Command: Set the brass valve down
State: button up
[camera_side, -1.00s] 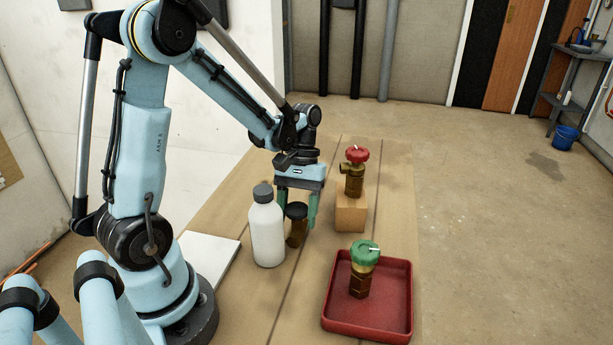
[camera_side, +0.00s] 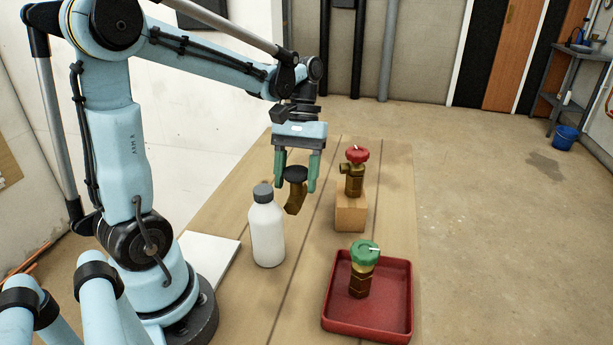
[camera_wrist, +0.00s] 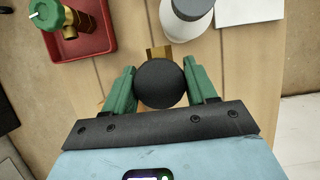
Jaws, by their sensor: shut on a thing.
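My gripper (camera_side: 297,176) is shut on a brass valve (camera_side: 295,198) with a black cap, and it also shows in the wrist view (camera_wrist: 160,85). The valve hangs in the air above the table, its lower brass end tilted a little. In the wrist view the black cap of the valve (camera_wrist: 160,83) sits between the two green fingers and hides most of the brass body. The wooden table (camera_side: 215,288) lies below it.
A white bottle (camera_side: 267,235) with a grey cap stands left of the valve. A red-handled valve (camera_side: 355,180) stands on a wooden block (camera_side: 351,214) to the right. A green-handled valve (camera_side: 362,275) stands in a red tray (camera_side: 395,325) at the front. A white panel (camera_side: 210,255) lies at left.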

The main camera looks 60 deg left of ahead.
notch_tip(320, 180, up, 9)
jog(key=shift+w+f, duration=0.1)
jog(key=shift+f, duration=0.05)
jog(key=w+a+f+n+t+y, duration=0.1)
jog(key=w+a+f+n+t, duration=0.25)
jog(key=w+a+n, duration=0.65)
jog(key=w+a+f+n+t, duration=0.35)
jog(key=w+a+n, duration=0.5)
jog(key=n, duration=0.35)
jog(key=shift+n, duration=0.3)
jog(key=shift+s+a+f, duration=0.4)
jog(key=shift+a+f, duration=1.35)
jog(key=shift+a, duration=0.25)
jog(key=shift+s+a+f, duration=0.4)
jog(key=shift+a+f, duration=1.3)
jog(key=shift+a, duration=0.25)
jog(key=shift+s+a+f, duration=0.4)
jog(key=shift+a+f, duration=1.35)
jog(key=shift+a, duration=0.25)
jog(key=shift+f, duration=0.1)
jog(key=o, duration=1.4)
jog(key=shift+o, duration=0.2)
